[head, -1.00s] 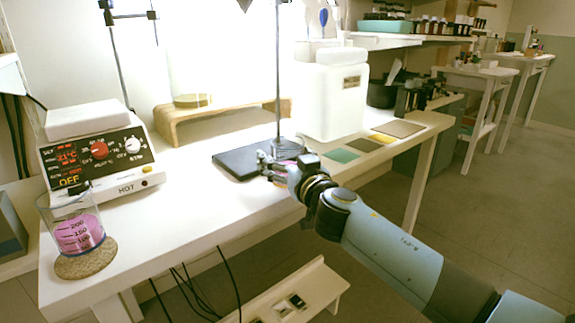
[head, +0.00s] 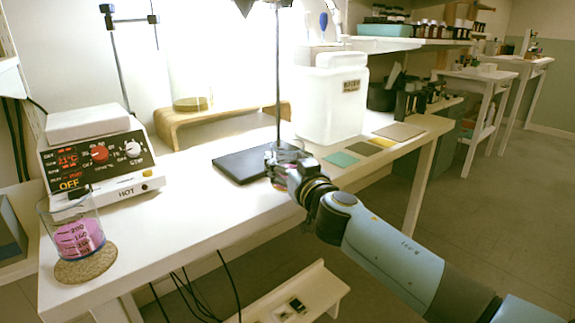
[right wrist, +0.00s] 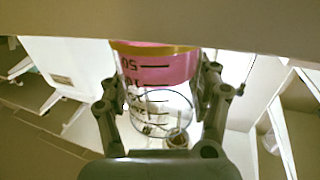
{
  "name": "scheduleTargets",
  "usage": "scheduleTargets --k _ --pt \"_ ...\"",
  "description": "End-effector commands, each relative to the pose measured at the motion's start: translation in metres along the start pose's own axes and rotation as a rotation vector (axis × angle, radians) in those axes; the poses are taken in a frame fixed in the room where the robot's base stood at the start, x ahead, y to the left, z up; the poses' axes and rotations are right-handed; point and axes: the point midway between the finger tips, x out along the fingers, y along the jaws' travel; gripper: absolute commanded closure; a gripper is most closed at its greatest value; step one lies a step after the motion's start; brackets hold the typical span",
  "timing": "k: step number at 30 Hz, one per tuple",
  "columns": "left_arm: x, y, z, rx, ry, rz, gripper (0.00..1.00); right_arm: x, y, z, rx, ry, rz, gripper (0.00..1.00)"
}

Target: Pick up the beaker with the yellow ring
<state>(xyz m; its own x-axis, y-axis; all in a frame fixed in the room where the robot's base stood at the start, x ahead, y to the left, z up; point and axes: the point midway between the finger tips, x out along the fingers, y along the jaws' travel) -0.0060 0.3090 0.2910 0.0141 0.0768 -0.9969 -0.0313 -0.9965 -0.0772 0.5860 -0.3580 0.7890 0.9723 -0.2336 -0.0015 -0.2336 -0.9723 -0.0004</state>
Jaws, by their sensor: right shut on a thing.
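The beaker with the yellow ring (right wrist: 155,71) holds pink liquid and has black scale marks. It stands out between the fingers of my right gripper (right wrist: 160,100) in the right wrist view, which are shut on its sides. In the head view my right gripper (head: 274,160) is at the front edge of the black stand base, and the beaker there is mostly hidden by the fingers. I cannot tell whether it touches the surface below. My left gripper is not in view.
Another beaker with pink liquid (head: 76,236) stands on a cork mat (head: 86,268) at the left, before a hotplate (head: 97,160). The stand's black base (head: 240,167) and rod (head: 278,80) are close to my right gripper. The white table (head: 180,215) is clear in the middle.

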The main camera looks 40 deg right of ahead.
Motion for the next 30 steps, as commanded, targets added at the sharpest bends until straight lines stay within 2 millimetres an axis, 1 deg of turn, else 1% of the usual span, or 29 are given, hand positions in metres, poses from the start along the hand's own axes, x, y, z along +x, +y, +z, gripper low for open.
scheduleTargets --k 5,8,11,12,15,18,21,24,27,30 --pt "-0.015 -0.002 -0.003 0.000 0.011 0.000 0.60 0.000 0.000 -0.025 0.001 0.006 0.000 0.78" --pt "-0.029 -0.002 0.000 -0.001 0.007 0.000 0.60 0.001 0.000 -0.047 0.002 0.008 -0.001 0.78" --pt "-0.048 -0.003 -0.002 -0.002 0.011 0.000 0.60 0.001 0.000 -0.078 0.003 0.010 -0.001 0.78" --pt "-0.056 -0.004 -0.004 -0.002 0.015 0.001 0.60 0.000 0.000 -0.090 0.002 0.009 -0.001 0.78" --pt "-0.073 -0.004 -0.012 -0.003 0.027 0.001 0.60 0.000 0.000 -0.120 0.002 0.009 -0.002 0.78" --pt "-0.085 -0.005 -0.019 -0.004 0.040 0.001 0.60 0.000 0.000 -0.143 0.001 0.007 -0.002 0.78" --pt "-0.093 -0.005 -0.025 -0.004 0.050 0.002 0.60 0.000 0.000 -0.160 0.000 0.006 -0.001 0.78" --pt "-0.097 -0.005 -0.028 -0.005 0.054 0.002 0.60 0.000 0.000 -0.172 0.000 0.005 0.000 0.78" --pt "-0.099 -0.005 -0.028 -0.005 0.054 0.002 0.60 0.000 0.000 -0.178 0.000 0.003 -0.001 0.78" --pt "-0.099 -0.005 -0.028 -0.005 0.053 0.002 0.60 0.000 0.000 -0.179 0.000 0.002 -0.001 0.78"
